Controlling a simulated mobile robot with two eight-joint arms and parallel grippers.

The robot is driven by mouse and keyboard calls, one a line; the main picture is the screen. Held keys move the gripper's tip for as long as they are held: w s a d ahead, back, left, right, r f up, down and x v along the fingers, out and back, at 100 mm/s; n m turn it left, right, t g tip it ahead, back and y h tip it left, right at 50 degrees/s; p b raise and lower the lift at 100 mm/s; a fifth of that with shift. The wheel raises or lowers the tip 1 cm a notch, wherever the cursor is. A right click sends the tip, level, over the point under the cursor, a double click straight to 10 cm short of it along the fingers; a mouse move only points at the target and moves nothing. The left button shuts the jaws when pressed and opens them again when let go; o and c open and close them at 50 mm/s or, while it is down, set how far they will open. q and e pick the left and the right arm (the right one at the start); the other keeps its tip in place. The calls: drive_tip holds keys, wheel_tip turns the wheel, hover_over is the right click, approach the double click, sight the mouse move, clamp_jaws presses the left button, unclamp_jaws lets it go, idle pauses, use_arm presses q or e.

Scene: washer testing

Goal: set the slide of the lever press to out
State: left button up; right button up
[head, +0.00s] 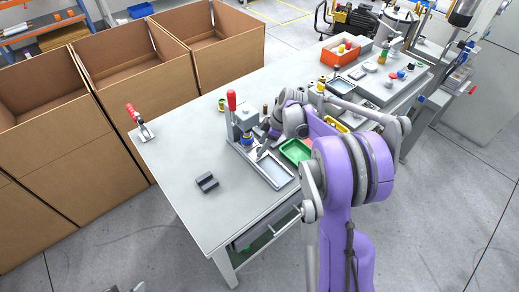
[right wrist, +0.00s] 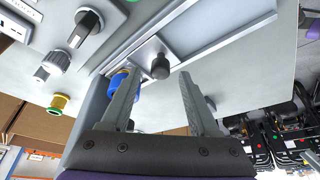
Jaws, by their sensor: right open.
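The lever press (head: 244,119) stands on the workbench, with a red-handled lever (head: 232,100) pointing up. A flat grey base with a pale recessed plate (head: 275,171) extends from it toward the front. My right gripper (head: 262,153) is beside the press, above this base. In the right wrist view its fingers (right wrist: 161,100) are apart and empty. A black knob (right wrist: 160,67), apparently the slide's, shows between and beyond them. A blue cylindrical part (right wrist: 119,82) is partly hidden behind the left finger. The slide's position is unclear.
A green tray (head: 296,151) lies close right of the press. A dark block (head: 207,182) and a red-handled clamp (head: 140,122) are on the left of the workbench (head: 185,145). An orange bin (head: 341,51) stands farther back. Cardboard boxes (head: 150,77) line the far left side.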

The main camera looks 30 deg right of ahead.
drive_tip(key=shift+x, duration=1.45)
clamp_jaws()
idle(0.3)
